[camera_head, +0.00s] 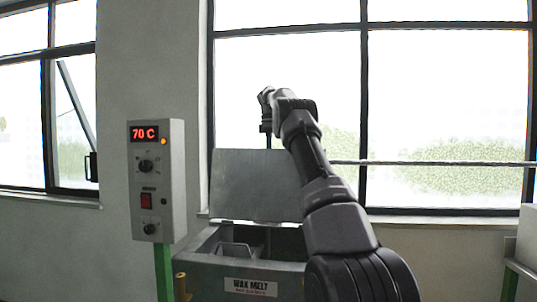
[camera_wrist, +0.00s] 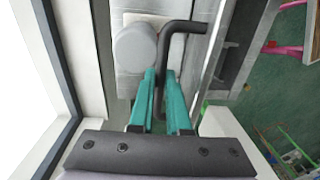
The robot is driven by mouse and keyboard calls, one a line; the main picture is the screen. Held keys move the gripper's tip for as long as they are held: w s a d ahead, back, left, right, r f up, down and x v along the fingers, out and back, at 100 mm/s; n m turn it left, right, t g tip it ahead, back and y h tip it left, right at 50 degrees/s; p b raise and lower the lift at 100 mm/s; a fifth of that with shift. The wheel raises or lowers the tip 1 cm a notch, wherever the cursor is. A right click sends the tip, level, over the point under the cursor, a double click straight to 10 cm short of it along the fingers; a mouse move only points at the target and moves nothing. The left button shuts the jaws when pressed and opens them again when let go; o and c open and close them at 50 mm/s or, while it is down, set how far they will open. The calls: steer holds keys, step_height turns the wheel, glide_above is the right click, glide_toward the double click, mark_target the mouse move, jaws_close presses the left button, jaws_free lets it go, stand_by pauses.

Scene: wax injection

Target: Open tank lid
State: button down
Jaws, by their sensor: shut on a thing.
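The tank (camera_head: 215,272), labelled WAX MELT, stands low in the middle of the head view with its inside showing. Its grey metal lid (camera_head: 245,185) stands raised, nearly upright, at the back of the tank. My gripper (camera_head: 266,129) is at the lid's upper edge, partly hidden by my arm. In the wrist view, the teal fingers of my gripper (camera_wrist: 162,85) are shut on a dark bent handle (camera_wrist: 185,27), one finger on each side of its bar. A grey round part (camera_wrist: 135,46) is beside the left finger.
A control box (camera_head: 158,190) reading 70 C stands left of the tank on a green post (camera_head: 163,272). Large windows (camera_head: 285,80) and a wall are close behind the lid. A white object (camera_head: 526,240) is at the right edge. Green floor (camera_wrist: 275,100) shows in the wrist view.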

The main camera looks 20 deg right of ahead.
steer(key=c, duration=0.9)
jaws_free()
steer(key=shift+s+a+r, duration=0.1)
steer(key=shift+r, duration=0.05)
